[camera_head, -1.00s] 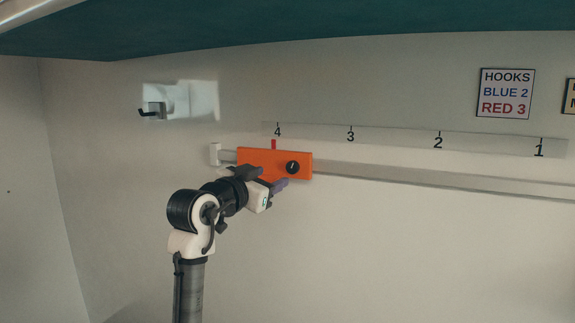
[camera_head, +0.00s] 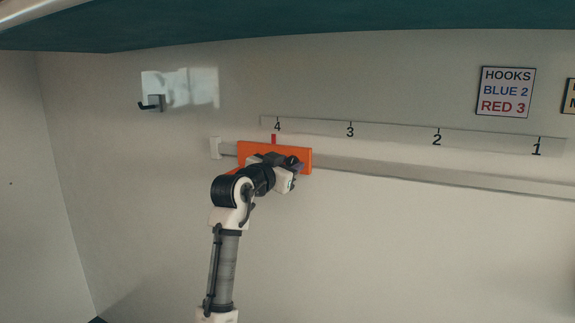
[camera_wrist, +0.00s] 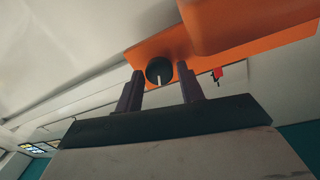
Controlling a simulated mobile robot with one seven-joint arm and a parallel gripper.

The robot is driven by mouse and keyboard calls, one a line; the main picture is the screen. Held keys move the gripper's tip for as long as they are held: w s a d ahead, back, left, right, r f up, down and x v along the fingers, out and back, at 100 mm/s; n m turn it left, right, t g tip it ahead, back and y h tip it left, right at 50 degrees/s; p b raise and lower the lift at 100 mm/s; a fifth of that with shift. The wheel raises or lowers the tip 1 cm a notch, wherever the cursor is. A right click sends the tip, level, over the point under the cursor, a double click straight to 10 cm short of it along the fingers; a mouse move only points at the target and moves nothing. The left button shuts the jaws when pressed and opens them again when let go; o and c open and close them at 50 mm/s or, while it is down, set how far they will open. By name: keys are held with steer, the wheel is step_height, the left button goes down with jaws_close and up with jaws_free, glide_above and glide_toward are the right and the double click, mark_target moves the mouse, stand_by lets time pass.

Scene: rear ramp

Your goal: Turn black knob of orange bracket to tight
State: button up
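The orange bracket (camera_head: 256,149) sits on the wall rail below the mark 4, with its red pointer (camera_head: 273,139) at that mark. In the wrist view the bracket (camera_wrist: 235,45) fills the upper right. The black knob (camera_wrist: 159,69), with a white line on its face, shows between the two finger ends of my gripper (camera_wrist: 160,76). The fingers are apart, with a gap visible on both sides of the knob. In the head view my gripper (camera_head: 294,168) is in front of the bracket's right part and covers most or all of the knob.
The rail (camera_head: 400,176) runs right from the bracket, under a number strip (camera_head: 390,133). A white plate with a dark hook (camera_head: 155,103) is on the wall at upper left. A sign (camera_head: 506,92) hangs at upper right. The wall below the rail is clear.

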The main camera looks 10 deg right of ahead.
steer(key=c, duration=0.6)
steer(key=shift+m, duration=0.4)
steer(key=m+b, duration=0.1)
steer(key=m, duration=0.1)
steer(key=shift+m+b, duration=0.3)
steer(key=shift+m, duration=0.1)
steer(key=m+b, duration=0.1)
steer(key=m, duration=0.2)
steer(key=shift+y, duration=0.3)
steer(key=m, duration=0.6)
steer(key=shift+d+y+b, duration=0.1)
steer(key=shift+y+b, duration=0.3)
steer(key=shift+m, duration=0.4)
steer(key=o, duration=1)
steer(key=shift+s+r, duration=0.1)
